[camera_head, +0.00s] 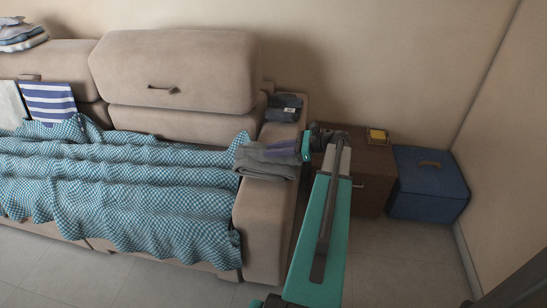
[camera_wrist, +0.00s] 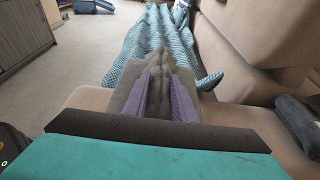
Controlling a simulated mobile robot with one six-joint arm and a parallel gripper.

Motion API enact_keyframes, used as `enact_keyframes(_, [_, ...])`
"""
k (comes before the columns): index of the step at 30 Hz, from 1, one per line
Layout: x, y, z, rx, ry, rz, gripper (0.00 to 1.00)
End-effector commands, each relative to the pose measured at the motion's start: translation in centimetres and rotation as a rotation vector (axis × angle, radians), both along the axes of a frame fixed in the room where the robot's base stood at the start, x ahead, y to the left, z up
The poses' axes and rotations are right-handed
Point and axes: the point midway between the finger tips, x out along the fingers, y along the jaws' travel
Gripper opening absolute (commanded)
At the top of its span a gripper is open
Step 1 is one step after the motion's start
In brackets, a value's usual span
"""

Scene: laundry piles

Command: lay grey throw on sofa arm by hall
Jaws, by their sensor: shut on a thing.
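The grey throw (camera_head: 265,165) is folded and lies across the front part of the sofa's right arm (camera_head: 265,215). Its left edge overlaps the checked blanket. My gripper (camera_head: 284,150) reaches in from the right, over the sofa arm, with its purple fingers on the throw. In the wrist view the grey throw (camera_wrist: 157,87) is pinched between the two purple fingers of my gripper (camera_wrist: 160,90), above the beige arm. I cannot tell whether the throw's full weight rests on the arm. Its underside is hidden.
A dark folded garment (camera_head: 284,107) sits farther back on the same sofa arm. A blue checked blanket (camera_head: 120,175) covers the seat.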

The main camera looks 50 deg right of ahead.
Motion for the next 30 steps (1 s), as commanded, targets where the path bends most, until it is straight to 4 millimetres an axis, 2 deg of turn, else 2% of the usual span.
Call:
enact_keyframes(11, [0.0,0.0,-3.1,0.001,-0.002,0.000,0.00])
enact_keyframes(25, [0.0,0.0,-3.5,0.001,-0.002,0.000,0.00])
enact_keyframes(26, [0.0,0.0,-3.6,0.000,0.000,0.000,0.30])
enact_keyframes(28, [0.0,0.0,-3.6,0.000,0.000,0.000,0.42])
enact_keyframes(30, [0.0,0.0,-3.6,0.000,0.000,0.000,0.43])
